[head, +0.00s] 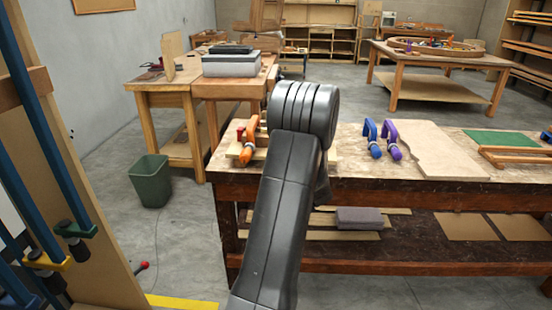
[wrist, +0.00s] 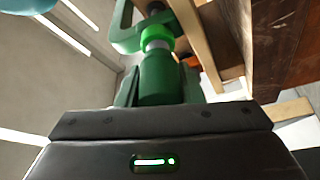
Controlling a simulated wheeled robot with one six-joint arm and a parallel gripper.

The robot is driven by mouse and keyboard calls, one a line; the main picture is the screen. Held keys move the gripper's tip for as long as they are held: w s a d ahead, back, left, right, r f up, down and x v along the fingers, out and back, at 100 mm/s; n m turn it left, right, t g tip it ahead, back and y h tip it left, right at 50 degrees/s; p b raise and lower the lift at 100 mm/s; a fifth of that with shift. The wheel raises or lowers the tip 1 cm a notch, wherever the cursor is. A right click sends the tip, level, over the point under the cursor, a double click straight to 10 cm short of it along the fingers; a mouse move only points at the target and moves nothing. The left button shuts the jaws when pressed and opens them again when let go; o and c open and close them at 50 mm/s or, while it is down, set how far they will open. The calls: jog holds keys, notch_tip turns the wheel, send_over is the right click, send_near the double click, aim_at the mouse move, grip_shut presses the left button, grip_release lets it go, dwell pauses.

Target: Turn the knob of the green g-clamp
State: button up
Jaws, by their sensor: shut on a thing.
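The green g-clamp (wrist: 126,42) shows at the top middle of the wrist view, with a bright green ring and a grey collar on its screw. Its dark green knob (wrist: 160,82) points down toward my gripper (wrist: 159,92). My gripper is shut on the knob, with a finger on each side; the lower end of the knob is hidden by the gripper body. In the head view my arm covers the gripper and the green g-clamp.
The workbench (head: 350,170) holds an orange clamp (head: 249,138) near my arm, and a blue clamp (head: 373,138) and a purple clamp (head: 391,140) to the right. Wooden pieces lie close beside the green clamp. A green bin (head: 150,182) stands on the floor at the left.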

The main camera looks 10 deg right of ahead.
jog(key=shift+d, duration=0.1)
dwell(0.3)
jog(key=o, duration=1)
jog(key=shift+w+d, duration=0.1)
jog(key=s+f, duration=0.2)
jog(key=s, duration=1.1)
jog(key=shift+s+d+f+b, duration=0.15)
jog(key=shift+s+d+b, duration=0.1)
jog(key=shift+s+b, duration=0.1)
